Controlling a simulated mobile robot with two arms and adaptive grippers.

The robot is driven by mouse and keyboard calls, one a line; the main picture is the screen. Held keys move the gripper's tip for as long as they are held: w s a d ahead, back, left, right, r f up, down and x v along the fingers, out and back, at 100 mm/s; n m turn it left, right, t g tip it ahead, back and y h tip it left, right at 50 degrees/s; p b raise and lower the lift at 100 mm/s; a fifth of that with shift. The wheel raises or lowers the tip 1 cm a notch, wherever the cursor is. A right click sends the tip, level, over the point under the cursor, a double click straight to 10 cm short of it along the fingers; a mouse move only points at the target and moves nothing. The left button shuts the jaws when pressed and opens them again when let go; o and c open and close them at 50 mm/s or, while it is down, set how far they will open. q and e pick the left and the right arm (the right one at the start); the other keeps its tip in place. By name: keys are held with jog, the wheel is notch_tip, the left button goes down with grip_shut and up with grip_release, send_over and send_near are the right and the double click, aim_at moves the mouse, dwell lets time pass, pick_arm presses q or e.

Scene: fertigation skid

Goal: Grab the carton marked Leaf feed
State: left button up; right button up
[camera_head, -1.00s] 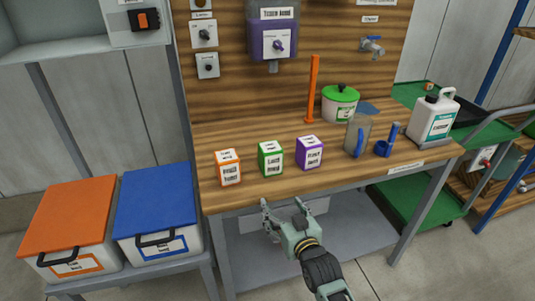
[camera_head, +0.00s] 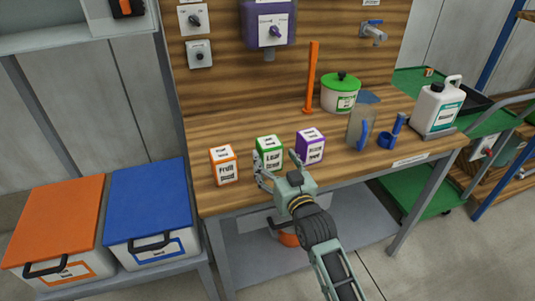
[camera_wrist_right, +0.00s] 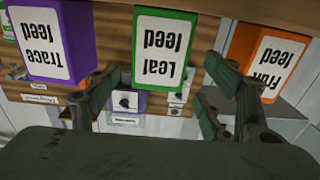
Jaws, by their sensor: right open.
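The green carton marked Leaf feed (camera_head: 268,150) stands upright on the wooden bench, between the orange Fruit feed carton (camera_head: 223,166) and the purple carton (camera_head: 310,146). In the right wrist view the Leaf feed carton (camera_wrist_right: 163,50) appears upside down, between and just beyond the fingertips. My right gripper (camera_head: 276,170) is open and empty at the bench's front edge, right in front of the Leaf feed carton. One finger covers part of the carton's lower front in the head view. The wrist view reads Trace feed on the purple carton (camera_wrist_right: 55,42). My left gripper is out of view.
An orange upright post (camera_head: 312,78), a green-lidded pot (camera_head: 341,92), a clear jug (camera_head: 361,127) and a white canister (camera_head: 439,105) stand farther back and right on the bench (camera_head: 240,120). Orange-lidded (camera_head: 58,215) and blue-lidded (camera_head: 150,200) bins stand at left.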

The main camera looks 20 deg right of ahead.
aim_at(273, 156)
jog(key=w+b, duration=0.3)
jog(key=w, duration=0.2)
jog(key=shift+f+b, duration=0.2)
jog(key=shift+b, duration=0.2)
jog(key=shift+w, duration=0.35)
jog(key=shift+r, duration=0.2)
jog(key=shift+c, duration=0.7)
jog(key=c, duration=1.3)
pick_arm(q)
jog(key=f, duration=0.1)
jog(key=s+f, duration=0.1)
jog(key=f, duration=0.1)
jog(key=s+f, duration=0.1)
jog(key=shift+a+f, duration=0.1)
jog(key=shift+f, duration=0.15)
pick_arm(e)
jog(key=shift+r, duration=0.1)
jog(key=shift+c, duration=0.6)
jog(key=shift+r, duration=0.1)
